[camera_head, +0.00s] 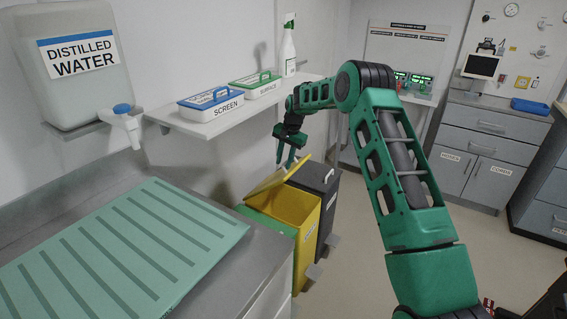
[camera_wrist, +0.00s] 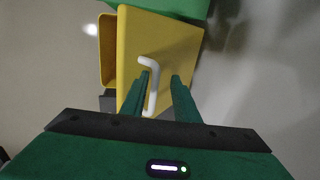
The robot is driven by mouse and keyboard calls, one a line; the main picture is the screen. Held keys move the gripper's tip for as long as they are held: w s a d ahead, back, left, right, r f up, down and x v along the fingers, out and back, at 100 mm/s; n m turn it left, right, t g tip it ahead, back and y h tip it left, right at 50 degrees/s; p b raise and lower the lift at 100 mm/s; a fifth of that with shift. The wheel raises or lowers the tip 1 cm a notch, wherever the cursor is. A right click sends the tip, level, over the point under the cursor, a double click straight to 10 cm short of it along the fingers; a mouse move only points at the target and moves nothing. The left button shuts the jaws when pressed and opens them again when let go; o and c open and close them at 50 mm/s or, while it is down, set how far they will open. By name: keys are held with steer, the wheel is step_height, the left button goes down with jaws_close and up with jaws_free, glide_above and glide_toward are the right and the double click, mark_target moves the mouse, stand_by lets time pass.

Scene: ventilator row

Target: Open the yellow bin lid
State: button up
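The yellow bin (camera_head: 297,209) stands between a green bin and a dark grey one. Its yellow lid (camera_head: 272,181) is tilted up, partly open, and the bin's opening shows beneath it. In the wrist view the lid (camera_wrist: 182,40) fills the middle, with the bin's rim (camera_wrist: 103,55) to its left. A white bar handle (camera_wrist: 153,90) is on the lid. My gripper (camera_wrist: 165,80) is at the handle, its fingers apart. The handle lies between them, close along the left finger; I cannot tell whether they touch. In the head view my gripper (camera_head: 288,157) is just above the lid.
The dark grey bin (camera_head: 318,185) is to the right, and the green bin (camera_head: 262,217) is to the left. A wall shelf (camera_head: 215,122) with labelled boxes hangs above the bins. A steel counter (camera_head: 215,275) stands in front at left. Floor is open at right.

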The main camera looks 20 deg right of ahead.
steer(key=shift+d+r, duration=0.15)
steer(key=shift+r, duration=0.15)
step_height(320, 180, up, 10)
steer(key=s+d, duration=0.1)
steer(key=shift+s, duration=0.2)
